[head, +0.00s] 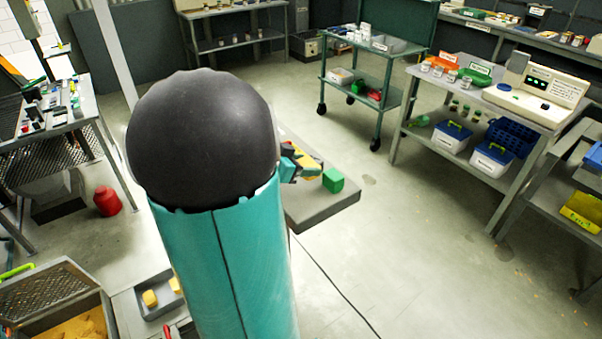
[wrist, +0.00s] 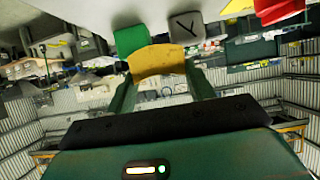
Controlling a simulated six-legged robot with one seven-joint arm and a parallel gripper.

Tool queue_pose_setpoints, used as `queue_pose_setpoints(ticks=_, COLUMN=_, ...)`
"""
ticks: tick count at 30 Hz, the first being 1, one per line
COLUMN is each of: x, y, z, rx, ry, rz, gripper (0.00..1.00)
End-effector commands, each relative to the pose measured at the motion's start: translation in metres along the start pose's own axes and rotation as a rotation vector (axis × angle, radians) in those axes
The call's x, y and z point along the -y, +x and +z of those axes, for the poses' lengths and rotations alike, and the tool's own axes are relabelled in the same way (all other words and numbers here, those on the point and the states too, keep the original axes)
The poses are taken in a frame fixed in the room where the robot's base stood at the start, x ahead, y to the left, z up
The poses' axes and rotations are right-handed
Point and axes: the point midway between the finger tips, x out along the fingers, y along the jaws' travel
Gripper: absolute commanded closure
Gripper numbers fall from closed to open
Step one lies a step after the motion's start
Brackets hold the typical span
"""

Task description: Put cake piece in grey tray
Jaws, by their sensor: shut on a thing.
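My gripper (wrist: 160,80) is shut on a yellow cake piece (wrist: 160,64), which sits across its fingertips in the wrist view. In the head view my arm hides most of the gripper; a little of it shows by the small grey table (head: 318,212), with yellow beside it. A grey tray (head: 143,313) stands at the lower left of the head view, with two yellow pieces (head: 150,298) in it. The tray is far from my gripper and partly hidden by my arm.
A green block (head: 333,181) is on the small grey table; it also shows in the wrist view (wrist: 130,40) beside a grey marked block (wrist: 187,28). A mesh-sided bin (head: 45,297) stands left of the tray. A green cart (head: 372,85) is behind. Open floor lies right.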

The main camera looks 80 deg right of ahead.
Motion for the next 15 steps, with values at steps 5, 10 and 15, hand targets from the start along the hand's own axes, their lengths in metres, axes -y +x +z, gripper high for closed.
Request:
queue_pose_setpoints(ticks=5, x=0.003, y=0.017, z=0.006, rx=0.0, ry=0.0, rz=0.001, gripper=0.69)
queue_pose_setpoints(ticks=10, x=0.003, y=0.029, z=0.027, rx=0.001, ry=-0.005, rz=0.001, gripper=0.69)
queue_pose_setpoints(ticks=15, x=0.004, y=0.032, z=0.033, rx=0.0, ry=0.0, rz=-0.002, gripper=0.69)
